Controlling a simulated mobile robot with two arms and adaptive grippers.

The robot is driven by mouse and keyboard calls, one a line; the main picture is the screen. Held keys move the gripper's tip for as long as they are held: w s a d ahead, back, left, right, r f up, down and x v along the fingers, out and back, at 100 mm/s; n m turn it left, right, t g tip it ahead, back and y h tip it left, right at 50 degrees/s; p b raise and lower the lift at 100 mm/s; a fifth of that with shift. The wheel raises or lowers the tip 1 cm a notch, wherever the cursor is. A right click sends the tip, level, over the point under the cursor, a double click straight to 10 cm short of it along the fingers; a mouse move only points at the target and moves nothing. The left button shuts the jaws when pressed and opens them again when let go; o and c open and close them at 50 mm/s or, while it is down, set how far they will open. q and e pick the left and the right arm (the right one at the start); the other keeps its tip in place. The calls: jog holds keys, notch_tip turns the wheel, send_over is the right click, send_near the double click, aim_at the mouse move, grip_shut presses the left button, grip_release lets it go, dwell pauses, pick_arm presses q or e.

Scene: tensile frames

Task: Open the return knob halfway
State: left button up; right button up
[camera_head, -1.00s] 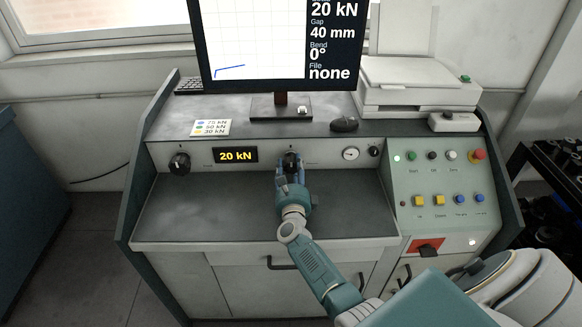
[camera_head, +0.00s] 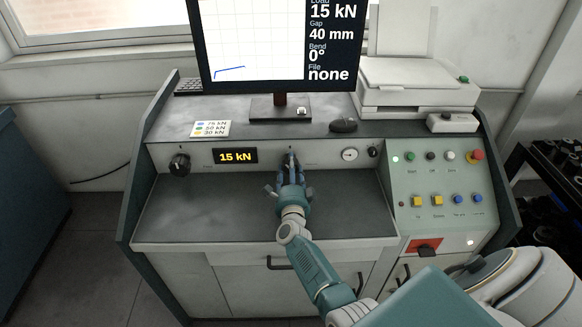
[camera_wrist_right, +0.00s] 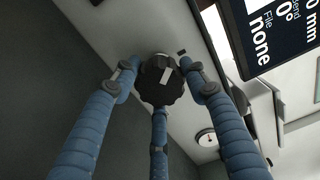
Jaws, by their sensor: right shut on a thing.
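A black lobed knob (camera_head: 290,158) sits on the console's upright front panel, right of the small display; its label is too small to read. In the right wrist view the knob (camera_wrist_right: 158,86) has a white mark, which looks slightly tilted there. My right gripper (camera_head: 291,168) is shut on this knob, its blue fingers around the rim; they also show in the right wrist view (camera_wrist_right: 161,78). The small display (camera_head: 235,156) reads 15 kN. The monitor (camera_head: 280,45) also shows 15 kN, with gap 40 mm. My left gripper is not in view.
Another black knob (camera_head: 180,164) is at the panel's left. A round gauge (camera_head: 349,155) and a small knob (camera_head: 373,152) are at its right. A sloped button panel (camera_head: 435,185) stands further right. The worktop (camera_head: 200,210) left of my arm is clear.

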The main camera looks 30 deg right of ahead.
jog(key=n, duration=0.3)
jog(key=n+p, duration=0.1)
jog(key=n, duration=0.2)
jog(key=shift+w+a+n, duration=0.1)
jog(key=shift+a+n, duration=0.1)
jog(key=shift+n, duration=0.1)
jog(key=shift+f+n, duration=0.1)
jog(key=shift+n, duration=1.6)
jog(key=shift+f, duration=0.1)
jog(key=o, duration=1.2)
jog(key=shift+c, duration=0.2)
jog(key=shift+d, duration=0.1)
